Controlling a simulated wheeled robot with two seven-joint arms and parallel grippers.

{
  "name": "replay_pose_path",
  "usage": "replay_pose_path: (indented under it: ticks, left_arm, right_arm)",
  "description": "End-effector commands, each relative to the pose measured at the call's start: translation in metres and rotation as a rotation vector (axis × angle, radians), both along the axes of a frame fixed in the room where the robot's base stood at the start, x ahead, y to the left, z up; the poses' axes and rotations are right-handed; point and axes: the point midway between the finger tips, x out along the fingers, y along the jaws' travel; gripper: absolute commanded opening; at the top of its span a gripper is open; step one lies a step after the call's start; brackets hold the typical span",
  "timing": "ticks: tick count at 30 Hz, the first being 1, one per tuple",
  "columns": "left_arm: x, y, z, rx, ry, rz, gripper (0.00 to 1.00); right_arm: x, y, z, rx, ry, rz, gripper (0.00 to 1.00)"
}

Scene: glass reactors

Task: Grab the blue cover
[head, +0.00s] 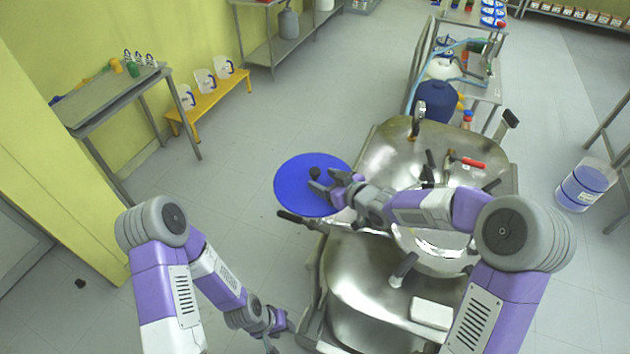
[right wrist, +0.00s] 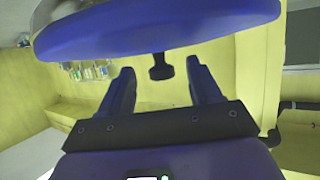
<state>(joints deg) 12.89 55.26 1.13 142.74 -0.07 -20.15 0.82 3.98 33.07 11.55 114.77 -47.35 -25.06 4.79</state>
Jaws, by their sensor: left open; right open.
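The blue cover (head: 292,190) is a round disc with a small dark knob (head: 314,172), at the left edge of the steel reactors in the head view. My right gripper (head: 315,180) is open at the knob, its fingers overlapping the disc. In the right wrist view the cover (right wrist: 150,38) spans the top, and its dark knob (right wrist: 160,67) hangs in the gap between the open fingertips (right wrist: 160,72). I cannot tell whether either finger touches it. My left gripper (head: 280,328) is open and empty, low beside the front reactor.
Two steel reactors, the rear one (head: 385,155) and the front one (head: 355,280), stand close together with handles sticking out. A white block (head: 431,313) lies on the front one. A yellow bench (head: 215,96) stands at the left wall. The floor left of the cover is clear.

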Motion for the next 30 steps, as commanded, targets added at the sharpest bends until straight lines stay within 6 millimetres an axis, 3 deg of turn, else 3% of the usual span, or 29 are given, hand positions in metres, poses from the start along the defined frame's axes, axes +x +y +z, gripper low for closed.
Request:
replay_pose_path:
  ticks: [6,14,27,30]
  left_arm:
    - [0.0,0.0,0.001,0.0,-0.001,0.0,0.43]
    - [0.0,0.0,0.001,0.0,-0.001,0.0,0.43]
    - [0.0,0.0,0.001,0.0,-0.001,0.0,0.43]
    - [0.0,0.0,0.001,0.0,-0.001,0.0,0.43]
  right_arm:
    - [0.019,0.019,-0.01,0.0,0.001,0.001,0.63]
    - [0.022,0.02,-0.012,0.0,0.001,0.0,0.63]
    - [0.021,0.02,-0.011,0.0,0.001,0.0,0.0]
    - [0.022,0.02,-0.011,0.001,-0.001,0.0,0.0]
